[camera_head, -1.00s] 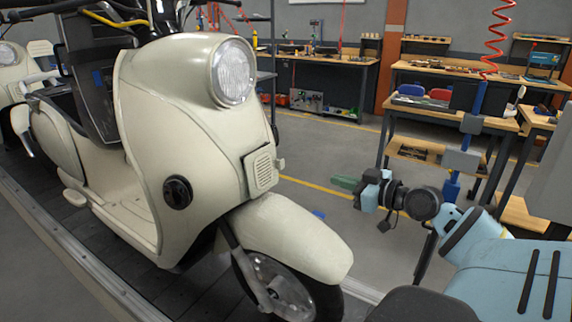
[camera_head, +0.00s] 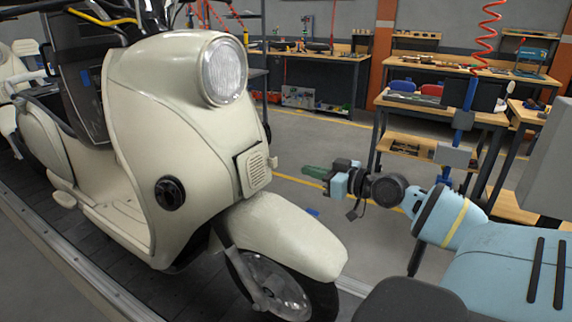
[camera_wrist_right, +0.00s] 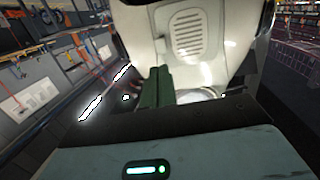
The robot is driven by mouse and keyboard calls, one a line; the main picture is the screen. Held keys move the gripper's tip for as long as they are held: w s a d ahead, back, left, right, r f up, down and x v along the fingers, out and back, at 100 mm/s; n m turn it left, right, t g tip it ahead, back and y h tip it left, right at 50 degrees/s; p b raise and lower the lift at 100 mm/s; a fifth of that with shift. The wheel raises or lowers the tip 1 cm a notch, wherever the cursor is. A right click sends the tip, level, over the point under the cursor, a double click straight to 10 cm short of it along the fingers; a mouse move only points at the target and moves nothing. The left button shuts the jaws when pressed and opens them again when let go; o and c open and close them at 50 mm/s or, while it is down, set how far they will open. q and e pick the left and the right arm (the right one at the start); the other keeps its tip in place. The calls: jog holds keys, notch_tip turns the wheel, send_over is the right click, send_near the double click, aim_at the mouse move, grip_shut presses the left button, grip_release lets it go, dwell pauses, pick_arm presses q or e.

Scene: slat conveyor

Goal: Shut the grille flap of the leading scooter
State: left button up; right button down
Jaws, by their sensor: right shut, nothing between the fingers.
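The leading cream scooter (camera_head: 170,110) stands upright in the left half of the head view. Its grille flap (camera_head: 257,170) is a small slotted panel on the front, below the headlight and above the front fender. A dark line along its left edge suggests it stands a little ajar. My right gripper (camera_head: 306,170) has green fingers, shut and empty, and is right of the flap, apart from it, at about its height. In the right wrist view the flap (camera_wrist_right: 188,36) is beyond the shut fingers (camera_wrist_right: 158,75). My left gripper is out of view.
The scooter rides on a dark slat conveyor (camera_head: 100,275) with a metal edge rail. Another scooter (camera_head: 10,95) is partly visible behind it. Workbenches (camera_head: 440,110) with tools stand at the back.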

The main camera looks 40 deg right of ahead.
aim_at(276, 162)
jog(key=shift+p+x, duration=0.3)
jog(key=shift+x, duration=3.25)
jog(key=shift+w+a+f, duration=0.1)
jog(key=shift+w, duration=0.5)
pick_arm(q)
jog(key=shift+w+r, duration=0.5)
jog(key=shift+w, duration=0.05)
pick_arm(e)
jog(key=shift+w, duration=0.1)
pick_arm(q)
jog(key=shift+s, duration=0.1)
